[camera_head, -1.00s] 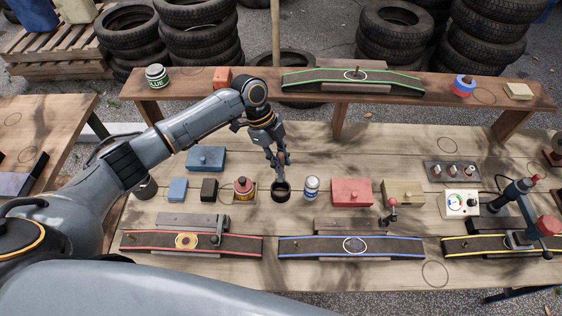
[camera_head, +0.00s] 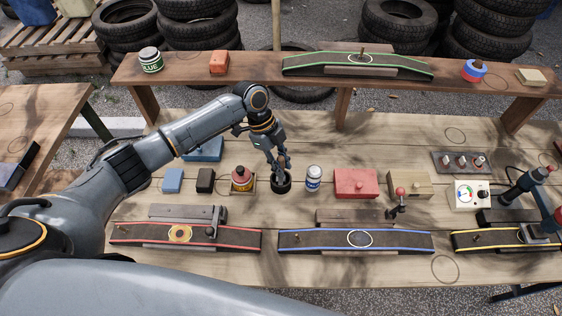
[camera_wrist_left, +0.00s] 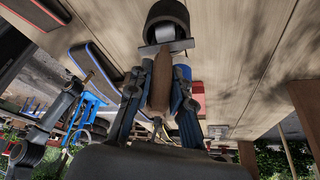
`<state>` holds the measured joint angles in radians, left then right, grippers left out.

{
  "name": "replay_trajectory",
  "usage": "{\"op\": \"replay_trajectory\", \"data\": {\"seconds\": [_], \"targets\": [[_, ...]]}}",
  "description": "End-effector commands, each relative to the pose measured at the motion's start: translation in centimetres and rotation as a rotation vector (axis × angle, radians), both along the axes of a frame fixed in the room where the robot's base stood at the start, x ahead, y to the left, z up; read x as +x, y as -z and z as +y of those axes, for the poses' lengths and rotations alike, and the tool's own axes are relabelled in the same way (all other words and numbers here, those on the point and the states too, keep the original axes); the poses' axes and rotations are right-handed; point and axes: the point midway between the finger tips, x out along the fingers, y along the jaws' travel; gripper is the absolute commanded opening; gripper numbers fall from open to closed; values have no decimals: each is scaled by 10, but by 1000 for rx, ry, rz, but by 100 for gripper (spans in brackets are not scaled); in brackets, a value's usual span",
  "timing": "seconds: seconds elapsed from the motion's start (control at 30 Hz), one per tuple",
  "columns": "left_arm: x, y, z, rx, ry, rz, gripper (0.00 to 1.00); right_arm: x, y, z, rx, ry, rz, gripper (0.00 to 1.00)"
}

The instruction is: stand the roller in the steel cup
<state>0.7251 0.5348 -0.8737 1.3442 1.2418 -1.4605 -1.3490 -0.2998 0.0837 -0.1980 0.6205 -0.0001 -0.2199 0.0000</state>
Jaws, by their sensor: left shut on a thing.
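My left gripper (camera_head: 281,172) points down over a dark, round cup (camera_head: 281,184) on the bench. It is shut on a wooden-handled roller, whose brown handle (camera_wrist_left: 160,80) shows between the fingers in the left wrist view, where my left gripper (camera_wrist_left: 160,92) also shows. A pale metal part of the roller is at the mouth of the cup (camera_wrist_left: 167,14). The fingers hide most of the roller in the head view. I cannot tell how deep it sits in the cup. My right gripper is not in view.
A red box (camera_head: 356,183) is farther right. A blue-edged belt strip (camera_head: 390,242) lies in front. The raised shelf (camera_head: 205,92) runs behind.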

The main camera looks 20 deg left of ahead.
Motion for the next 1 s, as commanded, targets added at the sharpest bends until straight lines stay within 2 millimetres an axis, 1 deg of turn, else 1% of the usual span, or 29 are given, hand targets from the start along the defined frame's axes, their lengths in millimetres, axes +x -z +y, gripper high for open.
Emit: {"op": "replay_trajectory", "data": {"seconds": [0.1,0.4,1.0], "targets": [[0,4,0,-1,0,-1,0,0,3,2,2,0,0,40],[0,3,0,0,0,-1,0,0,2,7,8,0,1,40],[0,7,-1,0,0,-1,0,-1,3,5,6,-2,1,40]]}}
